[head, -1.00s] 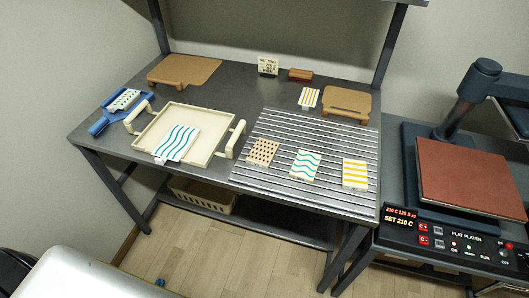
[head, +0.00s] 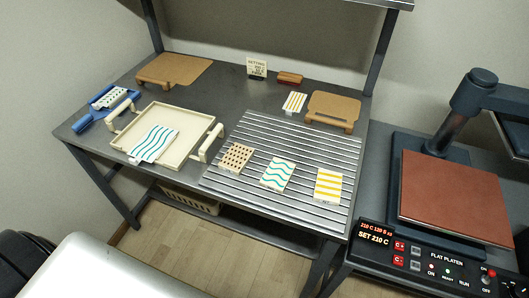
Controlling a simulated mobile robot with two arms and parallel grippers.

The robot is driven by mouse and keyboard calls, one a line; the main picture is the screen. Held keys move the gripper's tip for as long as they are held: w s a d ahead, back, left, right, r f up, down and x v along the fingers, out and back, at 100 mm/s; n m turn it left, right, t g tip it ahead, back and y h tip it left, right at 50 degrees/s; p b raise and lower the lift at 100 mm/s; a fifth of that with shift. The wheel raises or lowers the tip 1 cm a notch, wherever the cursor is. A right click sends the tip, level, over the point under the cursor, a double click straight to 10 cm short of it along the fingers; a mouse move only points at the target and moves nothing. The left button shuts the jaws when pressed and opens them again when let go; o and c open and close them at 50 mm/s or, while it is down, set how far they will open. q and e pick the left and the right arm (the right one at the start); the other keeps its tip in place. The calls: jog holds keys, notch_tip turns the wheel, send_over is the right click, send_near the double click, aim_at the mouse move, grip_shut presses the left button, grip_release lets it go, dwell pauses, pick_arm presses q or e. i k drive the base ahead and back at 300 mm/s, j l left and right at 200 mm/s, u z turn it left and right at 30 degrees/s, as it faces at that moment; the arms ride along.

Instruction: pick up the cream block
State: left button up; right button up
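No plain cream block stands out. On the slatted metal rack (head: 310,152) lie several flat pieces side by side. The left one is a cream block with brown dots (head: 236,158). The middle one is a pale piece with teal waves (head: 277,173). The right one is a pale piece with yellow stripes (head: 328,186). I cannot tell for sure which piece the task calls cream; the dotted one looks most cream. Neither of my grippers is in view.
A cream handled tray (head: 189,153) holds a teal-waved sheet (head: 154,143). A heat press (head: 455,195) is at right.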

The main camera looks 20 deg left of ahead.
aim_at(237, 158)
jog(key=l+u, duration=0.15)
jog(key=u, duration=0.3)
jog(key=i+l+u, duration=0.1)
jog(key=u, duration=0.4)
jog(key=l+u, duration=0.2)
jog(key=u, duration=0.25)
